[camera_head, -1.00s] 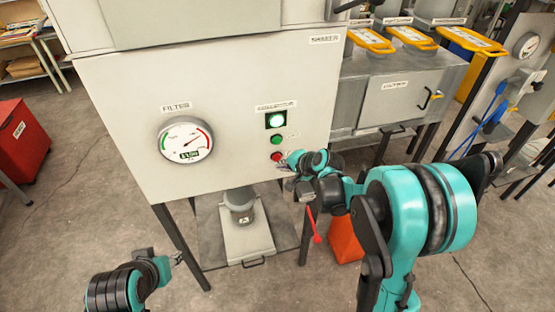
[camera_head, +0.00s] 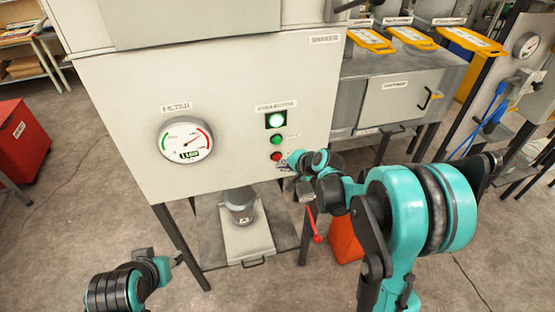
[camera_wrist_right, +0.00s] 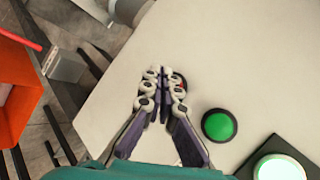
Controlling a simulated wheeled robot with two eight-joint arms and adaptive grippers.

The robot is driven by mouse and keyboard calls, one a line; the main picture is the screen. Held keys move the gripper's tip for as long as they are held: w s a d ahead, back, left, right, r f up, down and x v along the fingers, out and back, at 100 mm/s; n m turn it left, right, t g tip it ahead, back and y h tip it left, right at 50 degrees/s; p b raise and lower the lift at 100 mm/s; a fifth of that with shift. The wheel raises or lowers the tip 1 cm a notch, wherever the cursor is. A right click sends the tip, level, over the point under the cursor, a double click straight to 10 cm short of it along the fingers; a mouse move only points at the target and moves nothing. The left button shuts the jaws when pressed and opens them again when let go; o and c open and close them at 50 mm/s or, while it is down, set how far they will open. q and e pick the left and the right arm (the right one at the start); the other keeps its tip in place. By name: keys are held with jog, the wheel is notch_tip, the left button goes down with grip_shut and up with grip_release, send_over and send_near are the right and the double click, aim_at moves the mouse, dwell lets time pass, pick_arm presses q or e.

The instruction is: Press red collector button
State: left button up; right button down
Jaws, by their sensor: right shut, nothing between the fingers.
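The red collector button (camera_head: 276,156) is on the pale front panel, below the green button (camera_head: 277,140) and the lit collector lamp (camera_head: 276,120). My right gripper (camera_head: 284,163) is shut and empty at the lower right of the red button. In the right wrist view, the gripper (camera_wrist_right: 165,75) has its fingertips in front of the red button (camera_wrist_right: 181,82), hiding most of it. Contact cannot be told. The green button (camera_wrist_right: 219,125) and lit lamp (camera_wrist_right: 278,168) are also visible there. My left gripper (camera_head: 178,258) is low at the left, too small to read.
A filter gauge (camera_head: 184,140) is on the panel's left. A grey container (camera_head: 240,205) stands below the panel. A red-handled lever (camera_head: 316,230) and an orange bin (camera_head: 345,240) are below my right arm. A red bin (camera_head: 20,140) stands at far left.

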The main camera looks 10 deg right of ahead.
jog(key=shift+w, duration=0.1)
jog(key=shift+w, duration=0.3)
jog(key=shift+w, duration=0.5)
dwell(0.7)
jog(key=shift+s, duration=0.15)
jog(key=shift+s+b, duration=0.35)
jog(key=shift+s, duration=0.45)
jog(key=s, duration=0.5)
jog(key=shift+d, duration=0.1)
